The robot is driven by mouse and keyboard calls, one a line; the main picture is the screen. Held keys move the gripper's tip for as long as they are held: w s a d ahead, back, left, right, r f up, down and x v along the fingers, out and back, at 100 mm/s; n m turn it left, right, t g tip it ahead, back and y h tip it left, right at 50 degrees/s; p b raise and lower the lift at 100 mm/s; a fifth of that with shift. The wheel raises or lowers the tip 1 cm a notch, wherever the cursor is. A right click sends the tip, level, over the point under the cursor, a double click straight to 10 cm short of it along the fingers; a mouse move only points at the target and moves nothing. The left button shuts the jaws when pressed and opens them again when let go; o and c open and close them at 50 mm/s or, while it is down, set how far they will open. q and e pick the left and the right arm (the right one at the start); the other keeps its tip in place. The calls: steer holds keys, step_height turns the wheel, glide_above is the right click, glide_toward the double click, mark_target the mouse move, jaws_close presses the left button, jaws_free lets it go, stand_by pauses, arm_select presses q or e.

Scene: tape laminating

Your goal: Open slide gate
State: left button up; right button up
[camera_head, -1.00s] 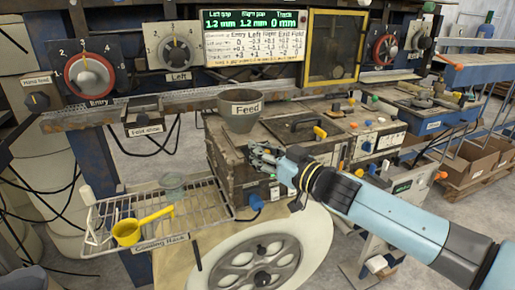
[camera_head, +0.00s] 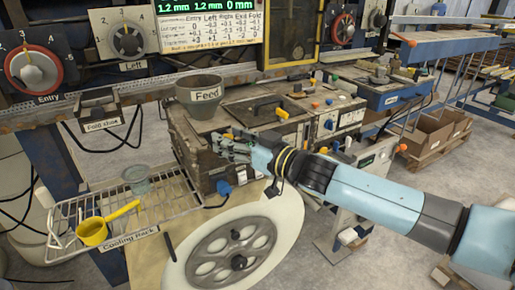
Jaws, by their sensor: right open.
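My right gripper (camera_head: 234,148) reaches in from the right and is open. Its grey fingers are at the front upper edge of the weathered box (camera_head: 190,150) below the Feed cup. I cannot tell whether the fingers touch the box, and nothing shows held between them. The grey cup labelled Feed (camera_head: 203,97) stands on the box's top left, behind and left of the gripper. A blue knob (camera_head: 224,187) sits low on the box front. No part is clearly marked as the slide gate, and the arm hides some of the box front. My left gripper is not in view.
A wire cooling rack (camera_head: 135,212) holds a yellow ladle (camera_head: 93,231) and a clear cup (camera_head: 137,178) at the left. A large white-rimmed wheel (camera_head: 285,225) stands below the box. A dial panel (camera_head: 128,36) and a screen (camera_head: 208,25) stand behind.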

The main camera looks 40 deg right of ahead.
steer(key=s+d, duration=0.1)
steer(key=s, duration=0.9)
steer(key=shift+d, duration=0.25)
steer(key=shift+c, duration=0.4)
